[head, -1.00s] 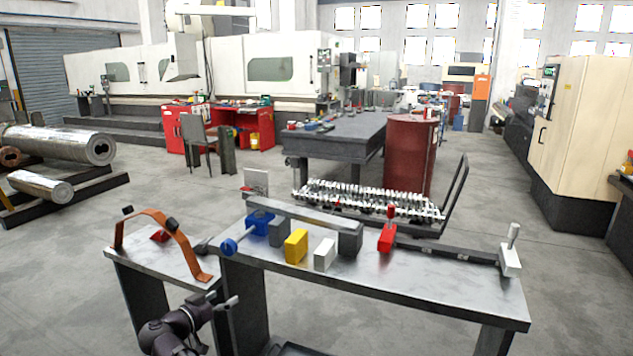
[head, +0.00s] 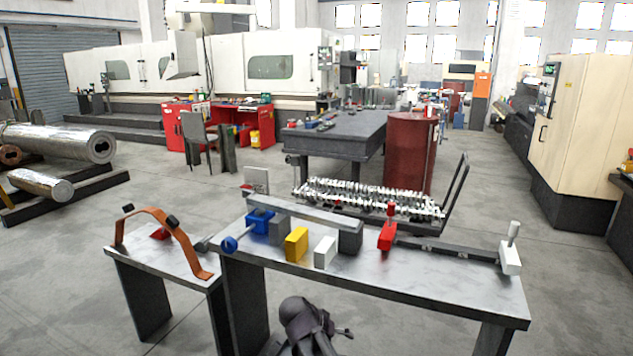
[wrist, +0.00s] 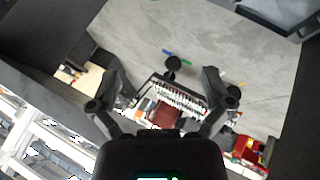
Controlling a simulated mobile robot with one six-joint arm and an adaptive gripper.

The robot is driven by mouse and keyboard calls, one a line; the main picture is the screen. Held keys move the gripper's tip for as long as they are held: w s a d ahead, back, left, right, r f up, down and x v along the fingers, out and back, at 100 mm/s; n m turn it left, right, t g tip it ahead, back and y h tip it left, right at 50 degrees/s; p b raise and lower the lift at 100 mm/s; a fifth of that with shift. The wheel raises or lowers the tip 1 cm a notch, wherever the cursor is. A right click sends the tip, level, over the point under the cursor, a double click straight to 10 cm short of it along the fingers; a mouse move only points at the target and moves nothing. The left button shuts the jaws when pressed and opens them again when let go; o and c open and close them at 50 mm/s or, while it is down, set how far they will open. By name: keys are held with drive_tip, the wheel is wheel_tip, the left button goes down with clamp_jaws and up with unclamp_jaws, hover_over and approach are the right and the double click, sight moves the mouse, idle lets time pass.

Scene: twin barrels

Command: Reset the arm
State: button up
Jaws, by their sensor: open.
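My arm shows as a dark grey shape (head: 303,325) at the bottom middle of the head view, low in front of the long metal bench (head: 440,285). In the wrist view my gripper (wrist: 160,80) has its two dark fingers spread apart with nothing held between them. The fingertips are hard to make out in the head view. The arm is apart from the blocks on the bench.
The long bench bears a yellow block (head: 296,244), a white block (head: 325,252), a red clamp (head: 387,237) and a white-handled piece (head: 510,257). An orange curved strap (head: 180,235) stands on the smaller left table. A red barrel (head: 408,155) stands behind.

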drive_tip(key=s+d+f+n+g+y, duration=0.2)
drive_tip(key=s+d+f+g+y, duration=0.15)
drive_tip(key=s+d+y, duration=0.55)
wheel_tip(320, 180, up, 21)
drive_tip(key=s+d+h+p, duration=0.1)
drive_tip(key=d+h+p, duration=0.1)
drive_tip(key=p, duration=1.9)
drive_tip(key=shift+s+d+p, duration=0.15)
drive_tip(key=shift+d+p, duration=0.15)
drive_tip(key=shift+d, duration=0.1)
drive_tip(key=shift+f+g, duration=0.15)
drive_tip(key=shift+g, duration=0.1)
